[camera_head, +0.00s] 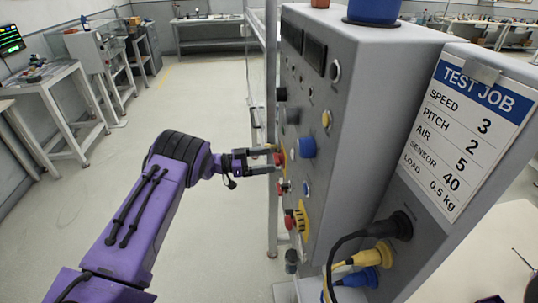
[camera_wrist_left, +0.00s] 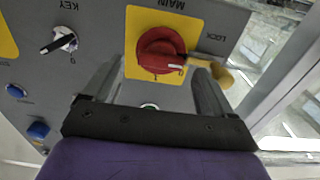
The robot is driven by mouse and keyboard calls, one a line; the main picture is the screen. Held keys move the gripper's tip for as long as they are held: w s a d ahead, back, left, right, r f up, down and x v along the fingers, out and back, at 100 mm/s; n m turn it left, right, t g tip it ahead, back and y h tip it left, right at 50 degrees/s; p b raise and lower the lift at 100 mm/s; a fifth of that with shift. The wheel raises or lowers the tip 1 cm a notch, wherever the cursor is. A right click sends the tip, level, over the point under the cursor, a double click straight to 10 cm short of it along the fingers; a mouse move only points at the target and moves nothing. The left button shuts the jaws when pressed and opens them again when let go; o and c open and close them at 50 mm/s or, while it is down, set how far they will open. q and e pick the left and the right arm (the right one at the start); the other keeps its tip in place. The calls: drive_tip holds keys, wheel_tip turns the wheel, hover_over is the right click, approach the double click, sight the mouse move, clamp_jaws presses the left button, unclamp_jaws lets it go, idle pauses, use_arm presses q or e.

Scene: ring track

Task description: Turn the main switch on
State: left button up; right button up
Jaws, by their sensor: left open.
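The main switch is a red rotary knob (camera_wrist_left: 162,50) on a yellow plate, under the upside-down word MAIN in the left wrist view. A white mark shows on its lower right edge. In the head view the switch (camera_head: 279,155) is mostly hidden behind my left fingertips on the front of the grey cabinet (camera_head: 350,110). My left gripper (camera_head: 272,160) is open, its fingers reaching to the panel. In the left wrist view its two fingers (camera_wrist_left: 155,78) stand on either side below the knob; contact cannot be told. My right gripper is not in view.
A tan-brown piece (camera_wrist_left: 213,71) sticks out beside the knob near LOCK, close to a finger. A key switch (camera_wrist_left: 62,42) and blue button (camera_wrist_left: 38,130) are nearby. Another red knob (camera_head: 291,219) sits lower. A metal post (camera_head: 271,120) stands beside the cabinet.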

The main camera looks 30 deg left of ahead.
use_arm(q)
drive_tip(key=shift+x, duration=0.8)
drive_tip(key=c, duration=1.1)
drive_tip(key=shift+o, duration=0.2)
